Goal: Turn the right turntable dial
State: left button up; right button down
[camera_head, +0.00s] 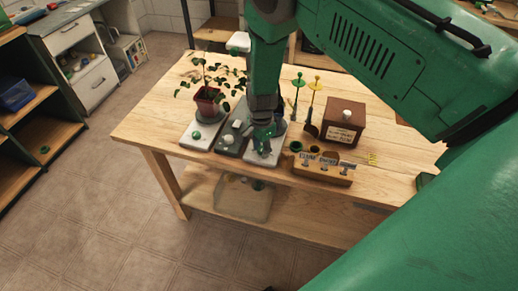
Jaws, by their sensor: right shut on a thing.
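The right turntable (250,157) is a pale base on the wooden table. My right gripper (264,143) points down over the front of this base and is shut on the right turntable dial, which its fingers hide. A dark panel (231,142) with small white parts lies between the two turntables. My left gripper is not in view.
A wooden holder (322,174) with labelled tools stands right of the right turntable. A brown box (343,122) with a white knob stands behind it, beside green (298,84) and yellow (316,86) topped stakes. The wooden table (150,125) is bare at its left end.

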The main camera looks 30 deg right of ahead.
jog(key=n, duration=0.3)
jog(key=shift+d+b, duration=0.35)
jog(key=shift+b, duration=0.05)
jog(key=n, duration=0.4)
jog(key=shift+w+n+b, duration=0.1)
jog(key=shift+n+b, duration=0.25)
jog(key=shift+n, duration=0.05)
jog(key=n, duration=0.4)
jog(key=shift+w+n+b, duration=0.1)
jog(key=shift+n+b, duration=0.3)
jog(key=shift+n, duration=1.8)
jog(key=shift+a, duration=0.1)
jog(key=c, duration=1.2)
grip_release()
jog(key=shift+w, duration=0.1)
jog(key=shift+f, duration=0.15)
